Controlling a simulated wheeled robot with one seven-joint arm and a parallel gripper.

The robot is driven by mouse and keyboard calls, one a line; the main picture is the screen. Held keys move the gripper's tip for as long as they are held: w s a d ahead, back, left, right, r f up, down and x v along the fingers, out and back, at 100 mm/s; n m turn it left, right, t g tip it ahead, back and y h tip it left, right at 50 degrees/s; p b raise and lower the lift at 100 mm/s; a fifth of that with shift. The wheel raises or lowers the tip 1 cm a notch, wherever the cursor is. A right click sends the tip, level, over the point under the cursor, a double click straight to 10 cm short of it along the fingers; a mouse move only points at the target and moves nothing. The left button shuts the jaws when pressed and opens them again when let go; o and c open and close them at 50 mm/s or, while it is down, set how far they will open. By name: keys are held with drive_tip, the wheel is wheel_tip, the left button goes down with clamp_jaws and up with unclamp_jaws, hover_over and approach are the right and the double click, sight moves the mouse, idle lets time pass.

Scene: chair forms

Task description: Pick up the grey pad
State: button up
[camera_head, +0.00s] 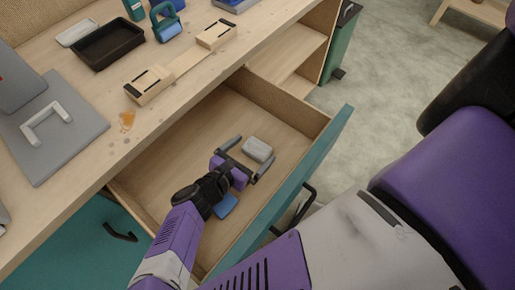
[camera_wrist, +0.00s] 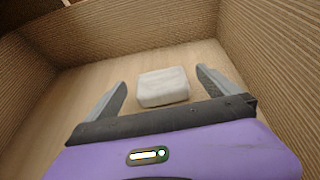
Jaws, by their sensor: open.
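The grey pad (camera_head: 257,149) is a small, light grey block with rounded edges. It lies on the floor of the open drawer (camera_head: 178,161). In the wrist view the pad (camera_wrist: 163,87) is ahead of my gripper, in line with the gap between the fingers. My gripper (camera_head: 248,160) is inside the drawer, open and empty. In the wrist view my gripper (camera_wrist: 161,85) shows both fingers apart, one to each side of the pad. I cannot tell whether the fingers reach down to its height.
A blue block (camera_head: 226,206) lies in the drawer beside my gripper. The drawer's teal front (camera_head: 299,189) and wooden walls surround it. On the worktop above are a black tray (camera_head: 108,44), a wooden piece (camera_head: 180,65) and a grey board (camera_head: 52,128).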

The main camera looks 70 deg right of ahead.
sight(259, 145)
drive_tip(key=x, duration=0.5)
drive_tip(key=shift+w+a+f, duration=0.1)
drive_tip(key=shift+f, duration=0.1)
drive_tip(key=shift+c, duration=0.4)
drive_tip(key=c, duration=1.3)
drive_tip(key=shift+r, duration=0.1)
